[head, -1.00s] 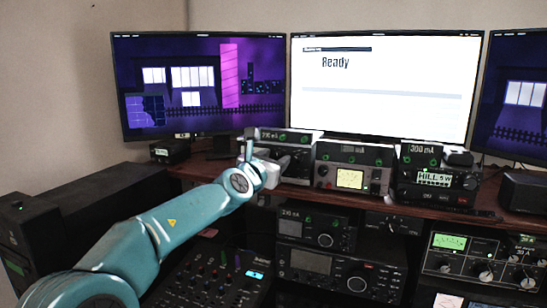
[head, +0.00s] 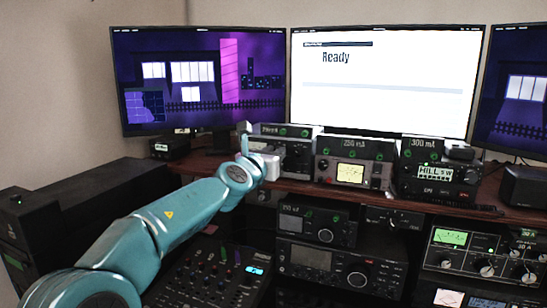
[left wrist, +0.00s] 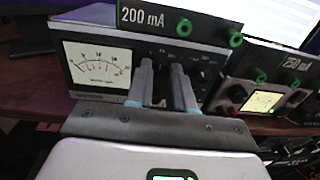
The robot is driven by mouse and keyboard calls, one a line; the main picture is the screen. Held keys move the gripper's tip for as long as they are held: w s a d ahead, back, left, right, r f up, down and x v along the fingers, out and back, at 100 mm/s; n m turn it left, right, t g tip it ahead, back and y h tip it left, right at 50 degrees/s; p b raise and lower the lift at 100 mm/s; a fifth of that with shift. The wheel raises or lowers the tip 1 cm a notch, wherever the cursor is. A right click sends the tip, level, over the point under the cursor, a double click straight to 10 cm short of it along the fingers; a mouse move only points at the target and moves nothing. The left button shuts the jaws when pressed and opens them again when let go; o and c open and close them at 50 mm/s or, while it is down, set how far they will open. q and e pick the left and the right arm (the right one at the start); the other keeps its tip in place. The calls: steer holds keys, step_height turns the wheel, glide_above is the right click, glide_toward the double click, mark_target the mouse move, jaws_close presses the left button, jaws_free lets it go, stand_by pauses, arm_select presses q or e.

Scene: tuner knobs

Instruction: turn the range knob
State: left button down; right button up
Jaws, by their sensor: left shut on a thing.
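A grey box instrument labelled 200 mA (left wrist: 85,62) has a white analog needle meter on its left and a panel of small controls to the right. It stands on the shelf in the head view (head: 298,160), partly behind my gripper. In the head view my left gripper (head: 280,161) is seen from behind at the box's front. My right gripper is not in view.
Similar instruments labelled 250 mA (head: 352,150) and 300 mA (head: 450,172) stand to the right on the wooden shelf. Radio units (head: 318,262) and a mixer (head: 212,275) sit below it. Monitors (head: 385,82) stand behind; the middle one reads Ready.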

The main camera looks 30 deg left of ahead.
arm_select(q)
steer(key=n+b, duration=0.1)
steer(key=n, duration=0.4)
steer(key=shift+f+n+b, duration=0.1)
steer(key=shift+n+b, duration=0.2)
steer(key=shift+n, duration=0.1)
stand_by(0.4)
steer(key=c, duration=1)
jaws_free()
steer(key=shift+s, duration=0.1)
steer(key=s+d+b, duration=0.3)
steer(key=s, duration=1.2)
steer(key=shift+s+f, duration=0.25)
steer(key=shift+s, duration=0.15)
